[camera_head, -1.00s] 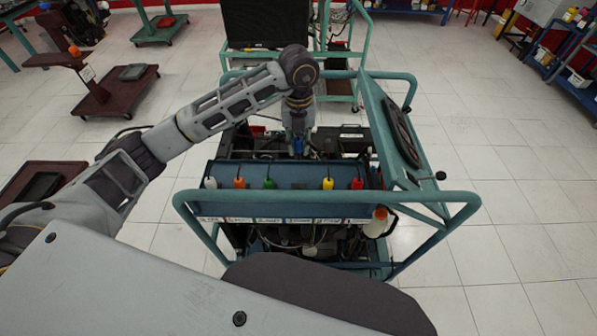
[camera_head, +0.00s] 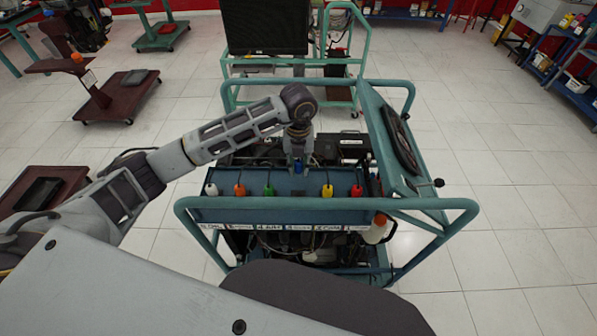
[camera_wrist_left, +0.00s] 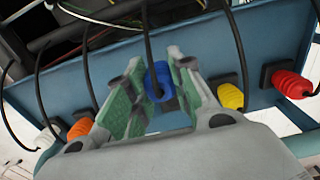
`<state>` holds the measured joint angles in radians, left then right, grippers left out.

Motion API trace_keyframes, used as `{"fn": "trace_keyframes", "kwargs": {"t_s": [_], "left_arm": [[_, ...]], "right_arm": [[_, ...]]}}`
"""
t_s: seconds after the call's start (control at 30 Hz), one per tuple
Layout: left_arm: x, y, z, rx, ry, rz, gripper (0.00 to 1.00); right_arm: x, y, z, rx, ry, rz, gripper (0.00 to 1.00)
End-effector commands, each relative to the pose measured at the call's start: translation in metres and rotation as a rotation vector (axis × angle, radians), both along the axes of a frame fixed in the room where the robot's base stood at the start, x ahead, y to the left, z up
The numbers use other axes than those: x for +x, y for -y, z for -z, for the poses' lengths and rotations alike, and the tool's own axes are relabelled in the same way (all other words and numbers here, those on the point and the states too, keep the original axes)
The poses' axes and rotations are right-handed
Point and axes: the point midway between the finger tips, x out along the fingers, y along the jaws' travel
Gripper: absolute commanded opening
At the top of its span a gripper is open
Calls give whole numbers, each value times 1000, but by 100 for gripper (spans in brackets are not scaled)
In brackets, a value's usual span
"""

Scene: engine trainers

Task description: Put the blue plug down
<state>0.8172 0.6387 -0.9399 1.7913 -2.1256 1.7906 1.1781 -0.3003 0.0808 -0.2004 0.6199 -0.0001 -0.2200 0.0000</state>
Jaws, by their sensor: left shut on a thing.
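The blue plug (camera_head: 298,166) is small and sits between the fingers of my left gripper (camera_head: 298,158), at the blue panel (camera_head: 230,180) of the engine trainer. In the left wrist view the blue plug (camera_wrist_left: 158,82) shows between the green-padded fingers of my left gripper (camera_wrist_left: 155,95), with a black cable rising from it. My left gripper is shut on the plug. Whether the plug touches the panel cannot be told. My right gripper is not in view.
White (camera_head: 211,189), orange (camera_head: 239,189), green (camera_head: 268,189), yellow (camera_head: 327,190) and red (camera_head: 357,190) plugs line the panel on both sides. A teal tube frame (camera_head: 320,204) surrounds the engine, and a tilted panel (camera_head: 400,150) stands at right.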

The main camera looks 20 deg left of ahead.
Motion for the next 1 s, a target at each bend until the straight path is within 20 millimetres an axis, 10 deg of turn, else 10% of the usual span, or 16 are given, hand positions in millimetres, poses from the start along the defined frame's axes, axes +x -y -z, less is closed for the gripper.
{"fn": "trace_keyframes", "kwargs": {"t_s": [1.0], "left_arm": [[0, 0, 40, 1, 0, 1, 0]], "right_arm": [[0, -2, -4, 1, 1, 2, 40]]}}
